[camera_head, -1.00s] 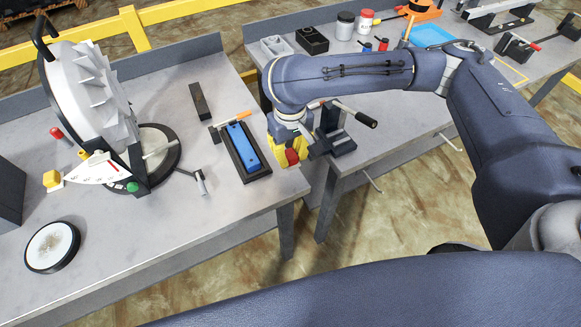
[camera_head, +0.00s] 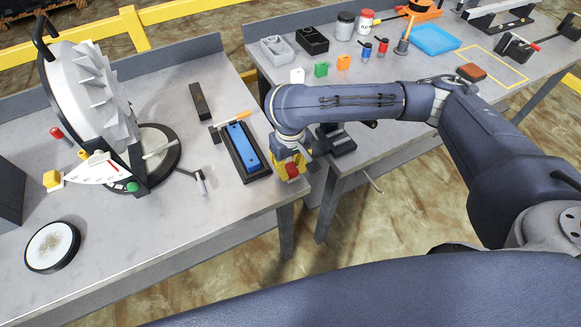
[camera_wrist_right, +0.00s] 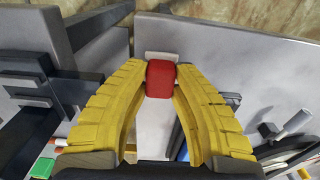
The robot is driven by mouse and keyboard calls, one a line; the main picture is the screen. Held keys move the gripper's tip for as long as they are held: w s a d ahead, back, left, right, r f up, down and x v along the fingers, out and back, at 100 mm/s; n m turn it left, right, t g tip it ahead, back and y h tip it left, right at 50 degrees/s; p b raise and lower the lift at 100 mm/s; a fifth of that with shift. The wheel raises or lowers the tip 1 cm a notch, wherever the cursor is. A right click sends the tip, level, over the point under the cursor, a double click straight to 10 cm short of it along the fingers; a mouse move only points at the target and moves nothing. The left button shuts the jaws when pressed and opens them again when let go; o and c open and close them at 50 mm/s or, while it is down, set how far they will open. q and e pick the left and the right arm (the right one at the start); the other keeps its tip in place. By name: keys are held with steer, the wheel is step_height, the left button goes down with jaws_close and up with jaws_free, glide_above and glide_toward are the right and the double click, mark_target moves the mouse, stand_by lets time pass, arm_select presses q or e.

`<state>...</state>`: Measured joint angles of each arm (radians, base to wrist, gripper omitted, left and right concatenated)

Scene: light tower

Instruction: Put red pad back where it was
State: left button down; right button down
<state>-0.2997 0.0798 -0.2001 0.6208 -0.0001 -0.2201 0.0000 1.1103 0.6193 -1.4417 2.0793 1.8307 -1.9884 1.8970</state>
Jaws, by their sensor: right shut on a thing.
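My right gripper (camera_head: 290,166), with yellow ribbed fingers, is shut on a small red pad (camera_head: 292,171). I cannot tell if the pad touches anything below. My left gripper is not in view.
A blue-topped block in a black tray (camera_head: 262,176) lies just left of the gripper. A black fixture (camera_head: 338,143) stands to its right, partly behind my arm.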

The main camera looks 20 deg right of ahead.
mark_target(291, 167)
steer(key=shift+f, duration=0.1)
steer(key=c, duration=1.2)
jaws_free()
step_height(291, 167, up, 12)
